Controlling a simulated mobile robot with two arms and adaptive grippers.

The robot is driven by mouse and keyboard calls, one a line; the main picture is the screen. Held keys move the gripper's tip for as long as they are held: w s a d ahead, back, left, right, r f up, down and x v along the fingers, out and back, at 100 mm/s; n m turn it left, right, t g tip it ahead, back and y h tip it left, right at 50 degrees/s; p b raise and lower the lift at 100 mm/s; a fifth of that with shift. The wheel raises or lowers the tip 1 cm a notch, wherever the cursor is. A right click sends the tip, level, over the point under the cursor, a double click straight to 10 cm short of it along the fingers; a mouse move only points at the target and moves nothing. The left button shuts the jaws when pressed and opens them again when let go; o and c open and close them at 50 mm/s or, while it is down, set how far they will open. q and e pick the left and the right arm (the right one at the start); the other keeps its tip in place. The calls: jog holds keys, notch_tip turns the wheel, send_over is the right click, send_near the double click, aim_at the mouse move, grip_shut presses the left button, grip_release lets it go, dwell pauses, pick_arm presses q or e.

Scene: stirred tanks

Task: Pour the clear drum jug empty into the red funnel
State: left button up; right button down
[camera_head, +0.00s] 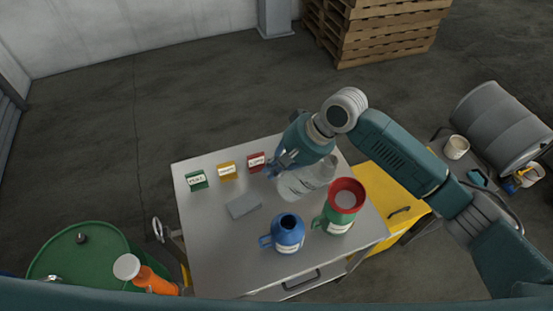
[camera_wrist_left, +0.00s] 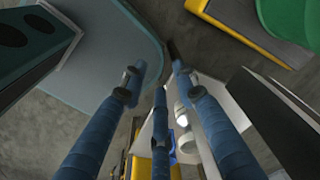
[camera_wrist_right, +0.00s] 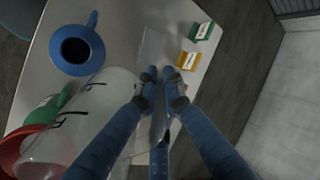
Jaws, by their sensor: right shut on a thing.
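The clear drum jug (camera_head: 298,184) is held in my right gripper (camera_head: 283,160) above the table, tilted to the side. In the right wrist view the jug (camera_wrist_right: 95,112) reaches toward the lower left, and its far end overlaps the red funnel (camera_wrist_right: 14,146). The red funnel (camera_head: 346,191) sits on the green jug (camera_head: 333,222), just right of the clear jug in the head view. I cannot tell how much liquid is in the clear jug or whether any flows. My left gripper (camera_wrist_left: 155,75) has its fingers apart and empty; it is outside the head view.
A blue jug (camera_head: 288,234) stands on the metal table (camera_head: 208,238) left of the green one. A grey block (camera_head: 244,205) and green, yellow and red labelled blocks (camera_head: 227,170) are to the left. A green drum (camera_head: 75,252) stands at lower left.

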jog(key=shift+a+r+h+p, duration=0.2)
jog(key=shift+r+h+p, duration=0.1)
jog(key=shift+p, duration=0.1)
jog(key=shift+a+h+p, duration=0.1)
jog(key=shift+h+p, duration=0.2)
jog(key=shift+p, duration=0.1)
jog(key=shift+d+h, duration=0.2)
jog(key=shift+h, duration=0.5)
jog(key=h, duration=0.1)
jog(key=d+h, duration=0.1)
jog(key=h, duration=0.1)
jog(key=shift+r+g+h, duration=0.1)
jog(key=shift+g+h, duration=0.2)
jog(key=shift+g, duration=0.1)
pick_arm(q)
jog(key=shift+a+r, duration=0.2)
jog(key=shift+r, duration=0.8)
pick_arm(e)
jog(key=shift+d, duration=0.1)
